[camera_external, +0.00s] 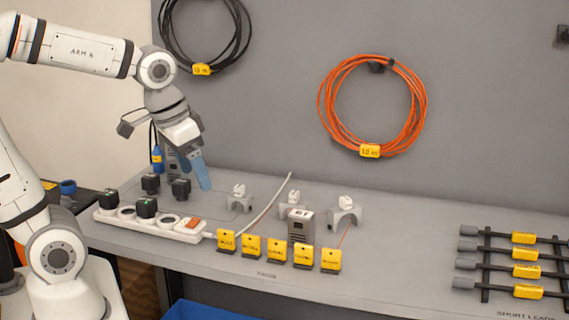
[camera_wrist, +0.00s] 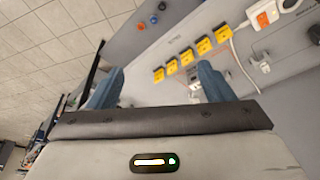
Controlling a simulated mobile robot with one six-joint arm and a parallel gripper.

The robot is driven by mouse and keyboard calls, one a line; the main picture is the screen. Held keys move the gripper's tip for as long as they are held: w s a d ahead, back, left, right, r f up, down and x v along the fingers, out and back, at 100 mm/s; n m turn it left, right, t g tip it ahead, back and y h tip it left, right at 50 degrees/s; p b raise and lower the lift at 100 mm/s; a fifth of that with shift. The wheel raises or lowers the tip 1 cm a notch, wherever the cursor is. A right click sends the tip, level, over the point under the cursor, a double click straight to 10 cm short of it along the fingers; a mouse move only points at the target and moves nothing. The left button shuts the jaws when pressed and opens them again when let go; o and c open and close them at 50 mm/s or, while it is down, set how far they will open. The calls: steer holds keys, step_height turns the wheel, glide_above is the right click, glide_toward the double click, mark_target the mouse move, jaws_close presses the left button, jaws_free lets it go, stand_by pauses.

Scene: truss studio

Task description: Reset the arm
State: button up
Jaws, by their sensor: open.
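My gripper (camera_external: 200,172) hangs from the bent arm above the back left part of the grey workbench (camera_external: 400,270). Its blue fingers point down, clear of the bench top. In the wrist view my gripper (camera_wrist: 158,88) shows two blue fingers spread wide apart with nothing between them. It is open and empty.
Below my gripper is a white power strip (camera_external: 150,222) with black plugs. Several yellow tags (camera_external: 277,249) line the front edge, with grey cable holders (camera_external: 345,213) behind. Short leads (camera_external: 524,254) lie on a rack at right. An orange cable coil (camera_external: 419,105) hangs on the wall.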

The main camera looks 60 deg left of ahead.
steer(key=shift+m, duration=0.6)
steer(key=s+d, duration=0.1)
steer(key=s+f, duration=0.1)
steer(key=s, duration=0.1)
steer(key=s+d+f, duration=0.1)
steer(key=shift+s+d+f, duration=0.15)
steer(key=shift+d+f, duration=0.05)
steer(key=shift+d, duration=0.15)
stand_by(0.3)
